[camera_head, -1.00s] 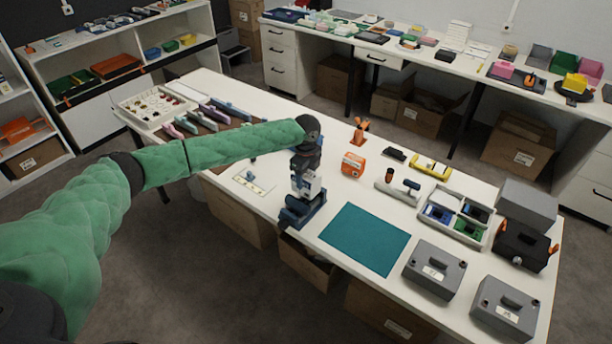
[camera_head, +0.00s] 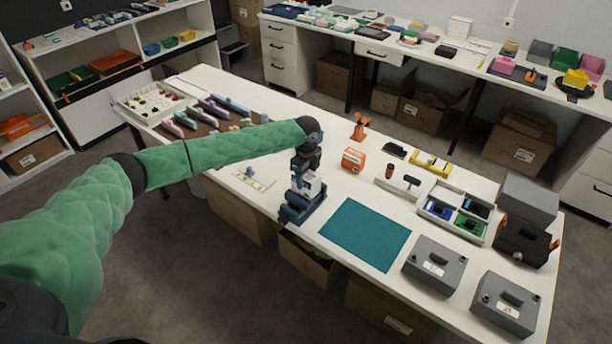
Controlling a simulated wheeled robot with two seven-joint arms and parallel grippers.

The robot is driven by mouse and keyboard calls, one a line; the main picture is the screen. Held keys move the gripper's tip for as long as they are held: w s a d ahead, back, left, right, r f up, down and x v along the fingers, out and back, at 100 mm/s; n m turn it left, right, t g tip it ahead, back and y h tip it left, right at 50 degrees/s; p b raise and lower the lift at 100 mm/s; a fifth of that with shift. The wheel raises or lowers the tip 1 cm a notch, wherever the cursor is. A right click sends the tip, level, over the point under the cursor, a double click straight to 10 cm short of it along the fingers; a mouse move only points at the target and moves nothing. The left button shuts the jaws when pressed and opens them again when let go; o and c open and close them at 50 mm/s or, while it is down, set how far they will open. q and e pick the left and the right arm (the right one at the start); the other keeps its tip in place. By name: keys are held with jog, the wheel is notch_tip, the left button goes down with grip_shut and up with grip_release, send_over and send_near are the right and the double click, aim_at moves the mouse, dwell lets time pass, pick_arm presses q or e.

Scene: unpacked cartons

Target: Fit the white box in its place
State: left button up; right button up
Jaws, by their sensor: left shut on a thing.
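The white box (camera_head: 311,186) is small and hangs below my left gripper (camera_head: 305,178), whose dark fingers are shut on it. The gripper points down over the front edge of the table. Right under the box is a dark blue holder (camera_head: 303,209) with a flat base and an upright part. The box overlaps the top of the holder in this view; I cannot tell whether it touches it or sits inside it. The gripper hides part of the box. My right gripper is not in view.
A teal mat (camera_head: 366,233) lies to the right of the holder. An orange device (camera_head: 353,159) stands behind it. A divided tray (camera_head: 428,211) and grey boxes (camera_head: 434,264) fill the right of the white table (camera_head: 330,196).

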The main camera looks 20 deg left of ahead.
pick_arm(q)
jog(key=shift+f+b, duration=0.4)
jog(key=shift+f, duration=0.85)
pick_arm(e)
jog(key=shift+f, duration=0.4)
pick_arm(q)
jog(key=o, duration=1.1)
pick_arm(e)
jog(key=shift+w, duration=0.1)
pick_arm(q)
notch_tip(320, 180, up, 6)
jog(key=b, duration=0.2)
jog(key=shift+b, duration=0.4)
jog(key=shift+r, duration=0.9)
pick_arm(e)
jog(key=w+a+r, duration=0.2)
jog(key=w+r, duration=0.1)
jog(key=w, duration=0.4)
